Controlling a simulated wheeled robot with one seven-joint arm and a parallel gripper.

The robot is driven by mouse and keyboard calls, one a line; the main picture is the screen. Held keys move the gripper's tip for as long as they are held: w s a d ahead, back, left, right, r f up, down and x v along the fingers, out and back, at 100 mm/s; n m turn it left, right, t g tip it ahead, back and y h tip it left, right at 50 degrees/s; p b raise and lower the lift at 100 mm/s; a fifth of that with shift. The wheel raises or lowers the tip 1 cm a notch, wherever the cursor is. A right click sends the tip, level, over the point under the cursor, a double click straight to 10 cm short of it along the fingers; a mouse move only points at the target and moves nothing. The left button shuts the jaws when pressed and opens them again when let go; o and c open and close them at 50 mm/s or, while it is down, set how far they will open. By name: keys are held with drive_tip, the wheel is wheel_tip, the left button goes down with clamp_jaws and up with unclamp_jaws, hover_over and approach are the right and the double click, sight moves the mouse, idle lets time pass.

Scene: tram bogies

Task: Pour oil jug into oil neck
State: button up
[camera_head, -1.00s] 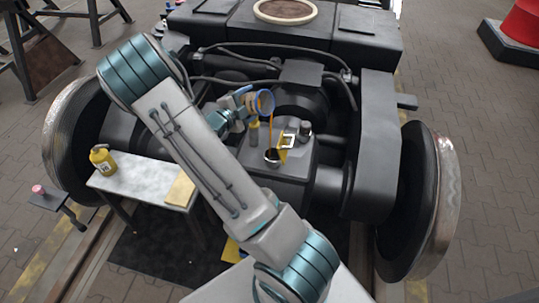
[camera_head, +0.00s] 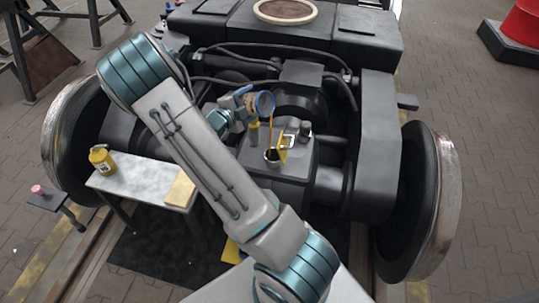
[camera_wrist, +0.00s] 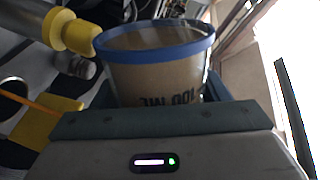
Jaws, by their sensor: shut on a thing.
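The oil jug (camera_head: 264,104) is a clear cup with a blue rim, tilted above the gearbox housing. Its blue rim and brownish oil also show in the wrist view (camera_wrist: 155,72), with measure marks upside down. My gripper (camera_head: 243,103) is shut around the jug; its jaws also show in the wrist view (camera_wrist: 160,100). A thin orange stream (camera_head: 271,128) falls from the rim toward the oil neck (camera_head: 272,156), a round dark opening with a pale rim on top of the housing. The stream's lower end meets the opening in the head view.
A yellow plate (camera_head: 284,147) stands right beside the neck, and a yellow-topped post (camera_head: 254,134) stands behind it. A dark cap (camera_head: 305,129) is at the right. A bench (camera_head: 143,180) with a yellow can (camera_head: 101,159) is at the left. Hoses and frame beams surround the housing.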

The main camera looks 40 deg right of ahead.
drive_tip(key=shift+r+m+b, duration=0.25)
drive_tip(key=shift+m+b, duration=0.1)
drive_tip(key=shift+m, duration=0.35)
idle(2.0)
drive_tip(key=shift+s+d+f+m+t+b, duration=0.15)
drive_tip(key=shift+s+m+b, duration=0.15)
drive_tip(key=shift+b, duration=0.6)
drive_tip(key=shift+s+d+m+t+b, duration=0.15)
drive_tip(key=shift+m+b, duration=0.25)
drive_tip(key=shift+b, duration=0.5)
idle(0.5)
drive_tip(key=shift+s+f+m+b, duration=0.15)
drive_tip(key=shift+m+b, duration=0.35)
drive_tip(key=shift+b, duration=0.65)
drive_tip(key=shift+s+m+b, duration=0.15)
drive_tip(key=shift+m+b, duration=0.35)
drive_tip(key=shift+b, duration=0.6)
drive_tip(key=r+p, duration=0.1)
drive_tip(key=p, duration=0.2)
drive_tip(key=shift+w+r+n, duration=0.1)
drive_tip(key=shift+r+n, duration=0.05)
drive_tip(key=shift+n, duration=0.25)
drive_tip(key=shift+w+a+n+p, duration=0.15)
drive_tip(key=shift+n+p, duration=0.25)
drive_tip(key=shift+p, duration=0.7)
drive_tip(key=shift+w+n+p, duration=0.1)
drive_tip(key=shift+n+p, duration=0.2)
drive_tip(key=shift+p, duration=0.2)
drive_tip(key=shift+f, duration=0.4)
drive_tip(key=shift+w+r, duration=0.15)
